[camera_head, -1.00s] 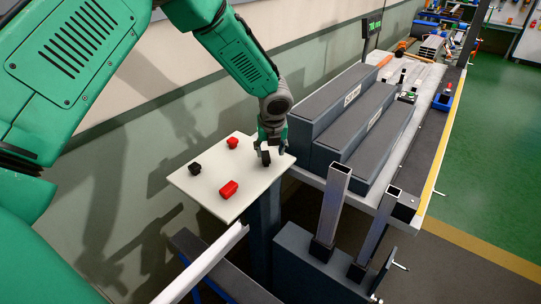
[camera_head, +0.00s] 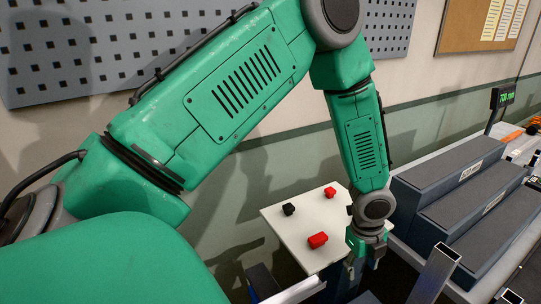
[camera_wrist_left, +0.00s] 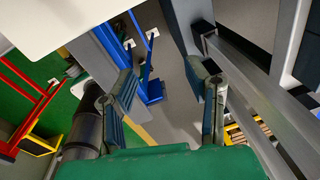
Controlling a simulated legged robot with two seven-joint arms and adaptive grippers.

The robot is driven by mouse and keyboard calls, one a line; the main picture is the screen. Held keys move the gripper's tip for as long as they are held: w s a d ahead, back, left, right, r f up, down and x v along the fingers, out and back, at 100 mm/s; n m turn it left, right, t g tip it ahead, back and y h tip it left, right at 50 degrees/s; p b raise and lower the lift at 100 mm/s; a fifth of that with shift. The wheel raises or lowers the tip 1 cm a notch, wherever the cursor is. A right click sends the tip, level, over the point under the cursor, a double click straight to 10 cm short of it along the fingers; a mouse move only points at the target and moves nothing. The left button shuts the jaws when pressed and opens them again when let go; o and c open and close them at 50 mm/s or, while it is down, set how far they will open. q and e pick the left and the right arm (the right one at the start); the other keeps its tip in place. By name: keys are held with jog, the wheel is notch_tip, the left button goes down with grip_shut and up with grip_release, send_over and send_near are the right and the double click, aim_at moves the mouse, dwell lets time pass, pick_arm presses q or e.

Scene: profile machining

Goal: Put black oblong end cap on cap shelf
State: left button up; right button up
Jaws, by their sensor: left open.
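A small black end cap (camera_head: 289,209) sits near the left corner of the white table (camera_head: 287,224); I cannot tell whether it is the oblong one. My left gripper (camera_head: 362,266) points down at the table's right edge, away from this cap. In the left wrist view the left gripper (camera_wrist_left: 166,112) is open with nothing between its fingers. A grey stepped shelf (camera_head: 445,190) with white labels stands to the right; I cannot tell whether it is the cap shelf. My right gripper is out of view.
A red cap (camera_head: 330,191) lies at the table's back and a longer red cap (camera_head: 317,240) near its front. An upright metal profile (camera_head: 434,275) stands close right of my left gripper; a metal profile (camera_wrist_left: 265,105) also shows in the left wrist view. The table's middle is clear.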

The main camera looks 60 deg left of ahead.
pick_arm(q)
jog(key=s+f+n, duration=0.3)
jog(key=s+n, duration=0.1)
jog(key=s, duration=0.2)
jog(key=s+f+n, duration=0.4)
jog(key=s+n, duration=0.1)
jog(key=s, duration=0.1)
jog(key=s+d+f+n, duration=0.1)
jog(key=s+f+n, duration=0.2)
jog(key=s, duration=0.4)
jog(key=shift+d+f+n+g+h, duration=0.1)
jog(key=shift+f+n+g+h, duration=0.3)
jog(key=shift+n, duration=0.4)
jog(key=s+a+n+y, duration=0.1)
jog(key=s+a+n, duration=0.2)
jog(key=s+n, duration=0.3)
jog(key=shift+s+f+n+y, duration=0.3)
jog(key=shift+s+y, duration=0.1)
jog(key=shift+s, duration=0.2)
